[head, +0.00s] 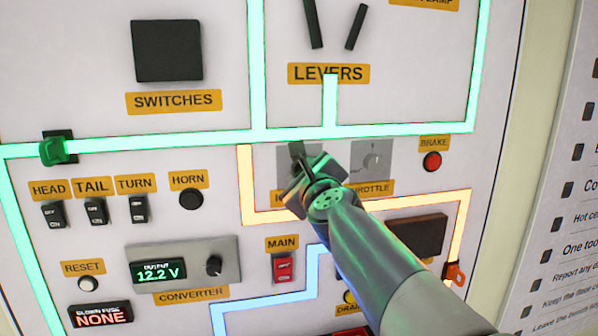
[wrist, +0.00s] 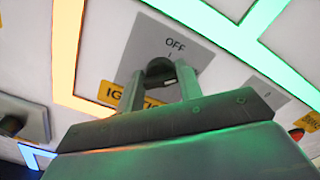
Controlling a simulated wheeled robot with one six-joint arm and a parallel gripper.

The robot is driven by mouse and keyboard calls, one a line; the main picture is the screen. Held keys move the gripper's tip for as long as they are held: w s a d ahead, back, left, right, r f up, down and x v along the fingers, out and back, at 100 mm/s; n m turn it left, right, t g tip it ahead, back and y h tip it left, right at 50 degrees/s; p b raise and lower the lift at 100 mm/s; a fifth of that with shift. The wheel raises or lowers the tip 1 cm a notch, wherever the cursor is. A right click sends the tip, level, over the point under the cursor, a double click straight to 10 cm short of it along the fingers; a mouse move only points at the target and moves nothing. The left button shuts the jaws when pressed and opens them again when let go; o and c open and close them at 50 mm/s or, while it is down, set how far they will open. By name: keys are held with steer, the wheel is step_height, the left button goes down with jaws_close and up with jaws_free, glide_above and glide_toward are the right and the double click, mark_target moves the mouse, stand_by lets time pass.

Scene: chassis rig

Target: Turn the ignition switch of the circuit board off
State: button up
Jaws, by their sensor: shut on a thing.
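The ignition switch is a dark knob (wrist: 160,70) on a grey plate (wrist: 192,47) marked OFF. A yellow label, partly hidden by my gripper, reads "IG..." in the wrist view (wrist: 110,93). My gripper (wrist: 160,82) has one finger on each side of the knob and is shut on it. In the head view my gripper (head: 305,172) is at the ignition plate (head: 285,155) and covers most of it. The knob's exact angle is hard to tell, as the fingers and gripper body hide part of it.
A red main switch (head: 283,268) is below. The converter panel (head: 226,257) and toggle switches are at the lower left. Glowing strips cross the board.

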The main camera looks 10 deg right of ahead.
steer(key=shift+f+n, duration=0.15)
steer(key=shift+n, duration=4.35)
steer(key=o, duration=0.9)
steer(key=shift+s, duration=0.1)
steer(key=s+p, duration=0.3)
steer(key=s, duration=0.7)
steer(key=shift+s, duration=0.35)
steer(key=shift+a, duration=0.1)
